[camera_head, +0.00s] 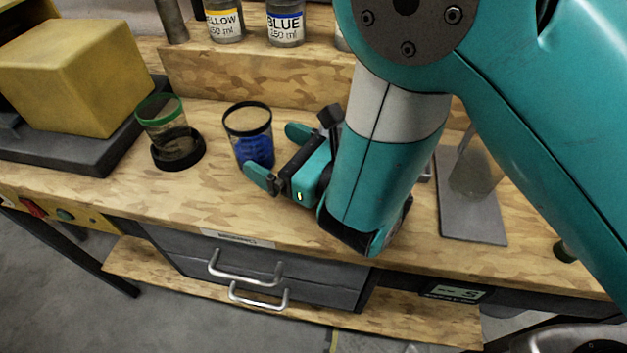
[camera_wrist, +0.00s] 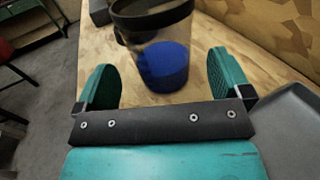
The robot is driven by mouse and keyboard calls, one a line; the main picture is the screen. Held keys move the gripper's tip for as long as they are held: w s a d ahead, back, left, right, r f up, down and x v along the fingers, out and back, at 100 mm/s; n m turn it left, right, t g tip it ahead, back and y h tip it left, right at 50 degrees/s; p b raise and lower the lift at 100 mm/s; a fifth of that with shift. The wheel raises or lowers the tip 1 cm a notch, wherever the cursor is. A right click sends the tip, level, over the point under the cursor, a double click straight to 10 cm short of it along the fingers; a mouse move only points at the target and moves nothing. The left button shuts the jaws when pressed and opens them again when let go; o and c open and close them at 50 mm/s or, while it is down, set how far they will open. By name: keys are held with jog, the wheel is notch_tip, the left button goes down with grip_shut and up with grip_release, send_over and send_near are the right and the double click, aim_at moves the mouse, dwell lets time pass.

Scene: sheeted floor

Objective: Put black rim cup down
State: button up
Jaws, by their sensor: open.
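The black rim cup (camera_head: 249,137) is a clear cup with a black rim and blue contents, standing upright on the wooden workbench. In the wrist view the cup (camera_wrist: 163,50) stands just beyond and partly between the fingers, with a visible gap on each side. My gripper (camera_head: 276,152) is open beside the cup, to its right in the head view. In the wrist view my gripper (camera_wrist: 163,88) shows its two teal fingers spread apart with nothing held between them.
A green-rimmed cup (camera_head: 164,121) stands in a black round holder (camera_head: 192,160) at left. A yellow block (camera_head: 75,75) sits on a dark base. Bottles labelled yellow (camera_head: 224,22) and blue (camera_head: 285,24) stand on the raised shelf. A glass vessel (camera_head: 474,170) stands on a grey plate at right.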

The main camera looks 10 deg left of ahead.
jog(key=b+v, duration=0.1)
jog(key=v, duration=0.5)
jog(key=shift+s+d+b, duration=0.1)
jog(key=shift+d+b, duration=0.1)
jog(key=shift+b, duration=0.2)
jog(key=shift+s+d, duration=0.25)
jog(key=shift+d, duration=0.2)
